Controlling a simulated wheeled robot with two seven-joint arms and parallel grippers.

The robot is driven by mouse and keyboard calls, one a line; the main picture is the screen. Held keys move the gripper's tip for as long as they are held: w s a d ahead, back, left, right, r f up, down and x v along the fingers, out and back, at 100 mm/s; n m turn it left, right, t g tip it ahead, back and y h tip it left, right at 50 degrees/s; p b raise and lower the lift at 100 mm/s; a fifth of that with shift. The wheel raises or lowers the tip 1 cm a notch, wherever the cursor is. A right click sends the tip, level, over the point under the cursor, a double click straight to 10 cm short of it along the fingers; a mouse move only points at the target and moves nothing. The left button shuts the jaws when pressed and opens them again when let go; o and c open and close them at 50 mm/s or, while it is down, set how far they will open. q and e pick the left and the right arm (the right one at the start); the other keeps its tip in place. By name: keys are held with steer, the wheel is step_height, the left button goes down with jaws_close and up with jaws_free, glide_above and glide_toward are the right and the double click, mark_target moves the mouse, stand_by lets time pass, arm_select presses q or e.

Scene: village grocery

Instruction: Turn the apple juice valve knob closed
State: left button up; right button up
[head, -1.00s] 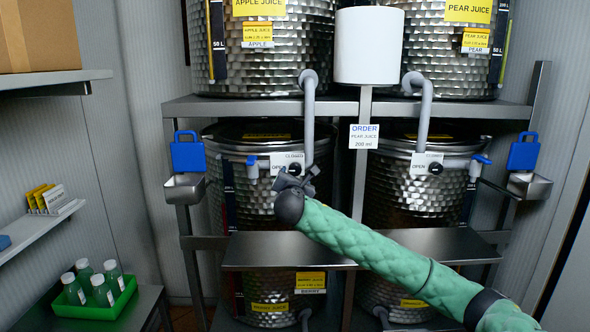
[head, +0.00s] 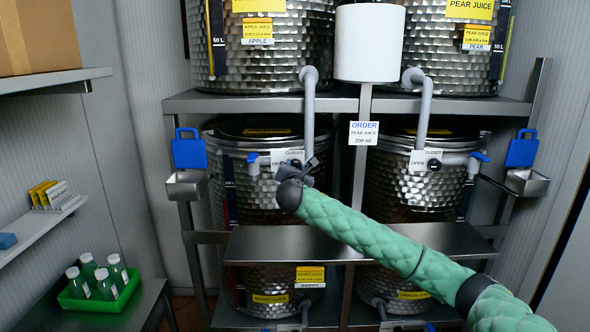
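The apple juice tank (head: 265,60) stands on the upper shelf at left, with a grey pipe (head: 309,110) running down from it. A white OPEN/CLOSED plate (head: 285,155) sits at the pipe's lower end. Its black knob (head: 296,163) is mostly hidden by my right gripper (head: 296,174), so its setting cannot be read. The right gripper, on the green-sleeved arm, is at the plate's lower edge, right in front of the knob. Contact and finger opening cannot be made out. My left gripper is out of view.
A blue-handled tap (head: 253,162) is just left of the plate. The similar pear juice knob (head: 434,164) is to the right. A steel shelf (head: 350,243) lies below the arm. A green crate (head: 100,302) of bottles stands at lower left.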

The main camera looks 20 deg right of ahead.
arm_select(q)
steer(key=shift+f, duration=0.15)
arm_select(e)
steer(key=shift+f, duration=0.1)
arm_select(q)
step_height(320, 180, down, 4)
steer(key=b, duration=0.4)
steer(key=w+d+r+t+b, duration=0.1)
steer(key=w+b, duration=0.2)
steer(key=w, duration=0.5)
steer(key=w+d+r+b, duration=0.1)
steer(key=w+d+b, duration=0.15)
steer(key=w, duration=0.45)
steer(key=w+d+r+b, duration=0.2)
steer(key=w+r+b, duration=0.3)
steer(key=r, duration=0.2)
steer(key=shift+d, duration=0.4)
arm_select(e)
steer(key=shift+m+y, duration=0.5)
steer(key=shift+m, duration=8.3)
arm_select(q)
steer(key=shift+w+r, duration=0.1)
